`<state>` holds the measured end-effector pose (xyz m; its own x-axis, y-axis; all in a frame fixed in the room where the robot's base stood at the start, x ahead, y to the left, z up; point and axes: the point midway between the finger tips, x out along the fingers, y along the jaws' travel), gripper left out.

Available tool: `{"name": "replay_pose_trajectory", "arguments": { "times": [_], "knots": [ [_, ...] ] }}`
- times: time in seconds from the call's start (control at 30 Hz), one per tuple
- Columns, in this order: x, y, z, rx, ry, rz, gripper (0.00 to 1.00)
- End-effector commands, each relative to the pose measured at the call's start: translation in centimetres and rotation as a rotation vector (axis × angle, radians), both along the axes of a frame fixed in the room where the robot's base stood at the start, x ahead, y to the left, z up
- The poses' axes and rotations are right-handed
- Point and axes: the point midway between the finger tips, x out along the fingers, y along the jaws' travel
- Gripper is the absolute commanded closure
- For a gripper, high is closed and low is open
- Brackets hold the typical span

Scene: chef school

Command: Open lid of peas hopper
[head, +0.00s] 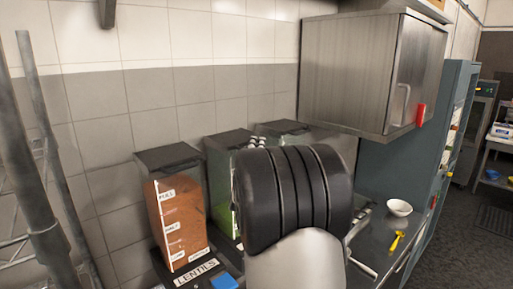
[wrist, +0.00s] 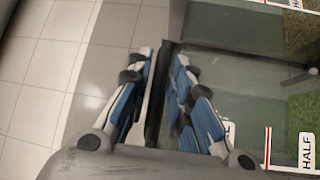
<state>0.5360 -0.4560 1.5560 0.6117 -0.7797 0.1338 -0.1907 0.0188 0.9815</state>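In the head view, a hopper with green contents (head: 223,205) and a dark lid (head: 229,139) stands behind my arm, which hides most of it. I cannot read a name on it. In the wrist view, clear hopper walls show with green contents (wrist: 303,115) and a HALF label (wrist: 307,150). My gripper (wrist: 163,78) has its blue-padded fingers apart, one on each side of a dark upright edge (wrist: 156,100). This edge looks like part of a hopper or its lid. I cannot tell whether the fingers touch it. The head view hides the gripper.
The lentils hopper (head: 180,225) stands left, its lid (head: 168,157) down. Another dark lid (head: 282,128) shows farther right. A steel cabinet (head: 365,70) hangs above the counter. A white bowl (head: 399,208) and yellow utensil (head: 397,242) lie right. Metal poles (head: 38,170) stand at far left.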

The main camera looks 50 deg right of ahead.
Motion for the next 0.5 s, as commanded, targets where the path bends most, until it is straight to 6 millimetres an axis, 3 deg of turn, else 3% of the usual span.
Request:
{"name": "replay_pose_trajectory", "arguments": {
  "times": [0.23,0.5],
  "knots": [
    [-0.01,0.01,0.39,-0.005,-0.007,-0.001,1.00],
    [-0.03,0.01,0.64,-0.008,-0.011,-0.001,1.00]
  ]
}}
